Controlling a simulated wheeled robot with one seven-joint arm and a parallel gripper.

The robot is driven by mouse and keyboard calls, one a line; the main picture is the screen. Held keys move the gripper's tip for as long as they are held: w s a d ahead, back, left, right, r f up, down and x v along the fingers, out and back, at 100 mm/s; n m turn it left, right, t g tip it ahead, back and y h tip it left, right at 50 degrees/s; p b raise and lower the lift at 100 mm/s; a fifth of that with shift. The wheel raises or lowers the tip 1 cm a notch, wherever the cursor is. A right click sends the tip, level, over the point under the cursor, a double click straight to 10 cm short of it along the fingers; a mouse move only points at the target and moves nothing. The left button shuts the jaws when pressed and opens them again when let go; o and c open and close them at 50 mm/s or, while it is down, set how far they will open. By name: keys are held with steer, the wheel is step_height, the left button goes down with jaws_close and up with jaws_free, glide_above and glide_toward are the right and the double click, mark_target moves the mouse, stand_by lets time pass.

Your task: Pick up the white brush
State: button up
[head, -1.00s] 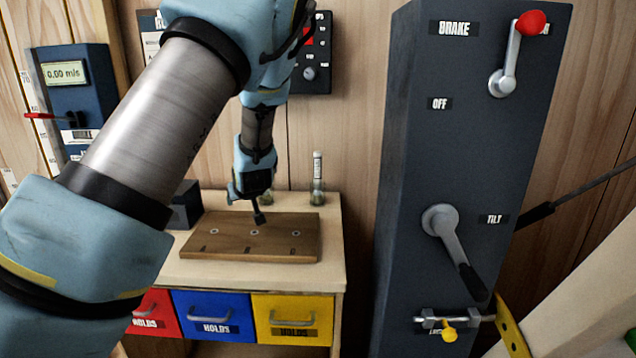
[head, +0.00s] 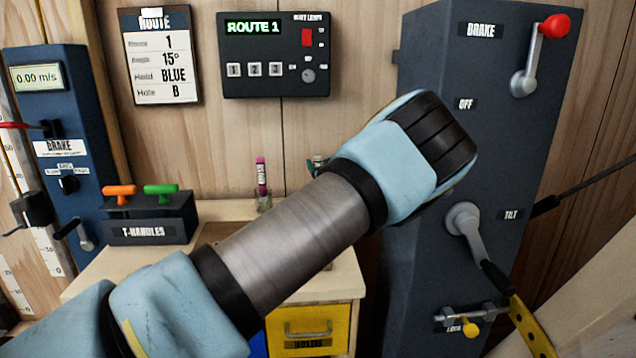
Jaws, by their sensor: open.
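The white brush is mostly hidden behind my arm. A small pale tip (head: 318,159) just above my arm may be its top, but I cannot be sure. My gripper is not visible; my arm crosses the middle of the head view and hides what lies behind it. A pink-topped stick (head: 261,176) stands upright in a small glass jar (head: 264,201) left of the pale tip.
My arm covers most of the wooden bench (head: 105,266). A dark brake and tilt column (head: 480,170) stands close on the right. A route panel (head: 276,55) hangs on the wall.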

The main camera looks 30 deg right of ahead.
steer(key=p+x, duration=0.3)
steer(key=x, duration=0.2)
steer(key=shift+w+a, duration=0.1)
steer(key=shift+w, duration=0.1)
steer(key=shift+c, duration=0.3)
jaws_close()
